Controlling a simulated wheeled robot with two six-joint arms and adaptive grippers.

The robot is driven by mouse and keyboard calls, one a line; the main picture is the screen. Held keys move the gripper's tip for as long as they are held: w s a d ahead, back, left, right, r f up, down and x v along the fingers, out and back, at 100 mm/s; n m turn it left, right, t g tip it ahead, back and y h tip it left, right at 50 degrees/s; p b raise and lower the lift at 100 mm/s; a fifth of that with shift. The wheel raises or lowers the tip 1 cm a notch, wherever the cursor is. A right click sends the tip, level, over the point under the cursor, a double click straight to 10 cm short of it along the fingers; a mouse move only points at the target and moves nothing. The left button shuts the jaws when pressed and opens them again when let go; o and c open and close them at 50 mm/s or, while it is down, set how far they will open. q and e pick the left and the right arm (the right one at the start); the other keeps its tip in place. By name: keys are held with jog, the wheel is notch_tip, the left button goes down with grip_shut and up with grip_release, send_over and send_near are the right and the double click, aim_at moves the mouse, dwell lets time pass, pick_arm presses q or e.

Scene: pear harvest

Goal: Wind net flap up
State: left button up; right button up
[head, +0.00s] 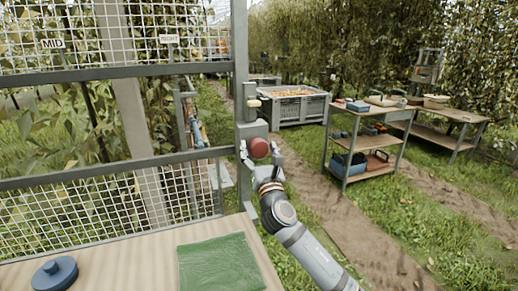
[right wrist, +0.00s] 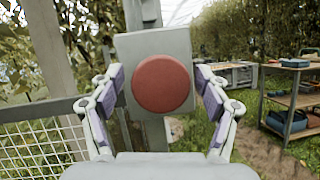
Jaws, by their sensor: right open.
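A round red knob or button (head: 259,148) sits on a grey box (head: 251,130) fixed to the upright post at the right end of the mesh frame. In the right wrist view the red disc (right wrist: 163,83) faces me, near the middle. My right gripper (head: 261,155) is open, with its fingers on either side of the red disc; I cannot tell whether they touch it. White mesh fills the upper panel (head: 65,22) and the lower panel (head: 90,205); the band between is open. I cannot tell which mesh is the flap. My left gripper is not in view.
A bench (head: 110,262) with a blue round lid (head: 55,274) and a green mat (head: 220,264) lies in front. A grey fruit crate (head: 293,106) and a shelved table (head: 362,122) stand beyond, right of the post.

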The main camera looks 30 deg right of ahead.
jog(key=c, duration=1.2)
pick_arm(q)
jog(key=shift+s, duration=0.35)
pick_arm(e)
jog(key=shift+o, duration=0.2)
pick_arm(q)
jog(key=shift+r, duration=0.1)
pick_arm(e)
jog(key=shift+m, duration=0.4)
